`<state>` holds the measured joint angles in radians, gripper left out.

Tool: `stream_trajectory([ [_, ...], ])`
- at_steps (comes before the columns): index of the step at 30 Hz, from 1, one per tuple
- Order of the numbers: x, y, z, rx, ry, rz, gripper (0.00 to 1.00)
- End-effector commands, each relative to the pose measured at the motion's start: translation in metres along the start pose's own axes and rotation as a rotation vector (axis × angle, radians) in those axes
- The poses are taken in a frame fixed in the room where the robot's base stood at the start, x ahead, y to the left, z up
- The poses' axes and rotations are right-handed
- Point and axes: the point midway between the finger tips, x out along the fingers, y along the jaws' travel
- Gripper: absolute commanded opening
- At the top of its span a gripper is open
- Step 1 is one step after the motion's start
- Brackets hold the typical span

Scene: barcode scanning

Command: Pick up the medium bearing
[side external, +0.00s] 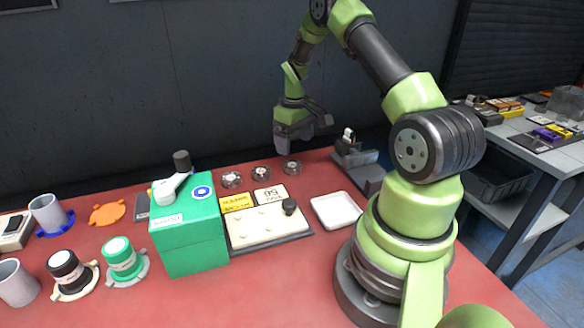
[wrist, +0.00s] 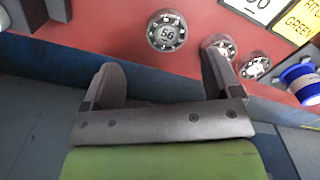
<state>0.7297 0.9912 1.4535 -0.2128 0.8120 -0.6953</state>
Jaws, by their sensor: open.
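Three round metal bearings stand in a row near the back edge of the red table: a left one (side external: 231,180), a middle one (side external: 261,173) and a right one (side external: 291,167). I cannot tell surely by size which is the medium one. My gripper (side external: 303,136) is open and empty, raised above and behind the right bearing. The other two bearings, one partly behind a finger (wrist: 222,48) and one clear (wrist: 253,66), lie to the right.
A cream board (side external: 268,222) with labels and a black knob lies in front of the bearings. A green box (side external: 190,240) with a white scanner (side external: 172,187) stands left. A white tray (side external: 336,210) and a grey fixture (side external: 360,170) are to the right.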

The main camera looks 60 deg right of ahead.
Motion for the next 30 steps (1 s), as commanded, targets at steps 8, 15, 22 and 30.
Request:
stream_trajectory([
  [8, 0.028, -0.005, 0.000, -0.001, -0.002, -0.001, 0.84],
  [15, 0.061, -0.009, 0.000, 0.002, -0.001, 0.001, 0.84],
  [22, 0.065, -0.009, -0.001, 0.002, 0.002, 0.003, 0.84],
  [30, 0.065, -0.009, -0.001, 0.002, 0.001, 0.003, 0.36],
])
